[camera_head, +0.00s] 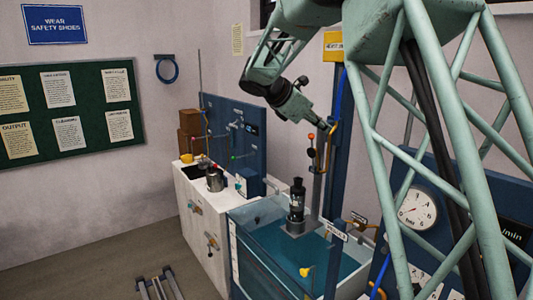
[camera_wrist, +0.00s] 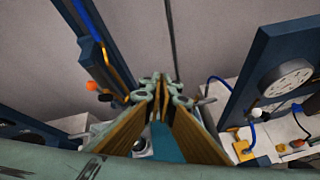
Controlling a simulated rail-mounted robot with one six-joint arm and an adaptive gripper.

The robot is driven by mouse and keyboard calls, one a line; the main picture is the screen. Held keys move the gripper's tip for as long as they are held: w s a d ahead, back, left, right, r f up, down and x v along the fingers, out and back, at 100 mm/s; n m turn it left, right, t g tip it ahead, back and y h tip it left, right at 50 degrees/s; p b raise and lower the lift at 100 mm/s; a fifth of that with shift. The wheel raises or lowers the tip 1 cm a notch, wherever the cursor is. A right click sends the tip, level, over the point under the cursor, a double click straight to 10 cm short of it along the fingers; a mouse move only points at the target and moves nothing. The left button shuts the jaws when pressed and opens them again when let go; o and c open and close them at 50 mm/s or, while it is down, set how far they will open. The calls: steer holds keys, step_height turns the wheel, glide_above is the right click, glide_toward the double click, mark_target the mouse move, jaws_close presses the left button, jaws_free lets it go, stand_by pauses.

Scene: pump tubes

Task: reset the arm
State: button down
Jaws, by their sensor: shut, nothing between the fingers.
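My gripper (camera_head: 326,126) is at the end of my green arm in the head view, raised above the water tank. It is shut and holds nothing. In the wrist view its two fingers (camera_wrist: 157,82), with tan inner pads, come together near the middle of the picture. In the head view a black pump-like unit (camera_head: 297,198) stands upright in the tank, below and left of my gripper, apart from it.
The water tank (camera_head: 262,250) has clear walls. A white cabinet (camera_head: 197,215) with a steel pot (camera_head: 215,180) stands left of it. A blue post (camera_head: 334,150) rises close to my gripper. A dial gauge (camera_head: 418,210) is at right.

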steer(key=s+d+f+m+g+y+b, duration=0.1)
steer(key=s+d+f+m+b, duration=0.15)
steer(key=s, duration=0.95)
steer(key=s+d+f+m+g+y+b, duration=0.15)
steer(key=s+m, duration=0.25)
steer(key=s, duration=0.7)
steer(key=s+d+f+m+y+b, duration=0.1)
steer(key=s+d+m+y+b, duration=0.2)
steer(key=s, duration=0.9)
steer(key=s+a+f+m+y+b, duration=0.1)
steer(key=s+f, duration=0.4)
steer(key=s, duration=0.5)
steer(key=s+a+f+m+y+b, duration=0.1)
steer(key=s+a+f+m+b, duration=0.2)
steer(key=s, duration=0.8)
steer(key=s+a+f+m+y+b, duration=0.1)
steer(key=s+a+f+m+y, duration=0.1)
steer(key=s+f+m, duration=0.5)
steer(key=s, duration=0.4)
steer(key=shift+a+f+b, duration=0.3)
steer(key=shift+b, duration=0.1)
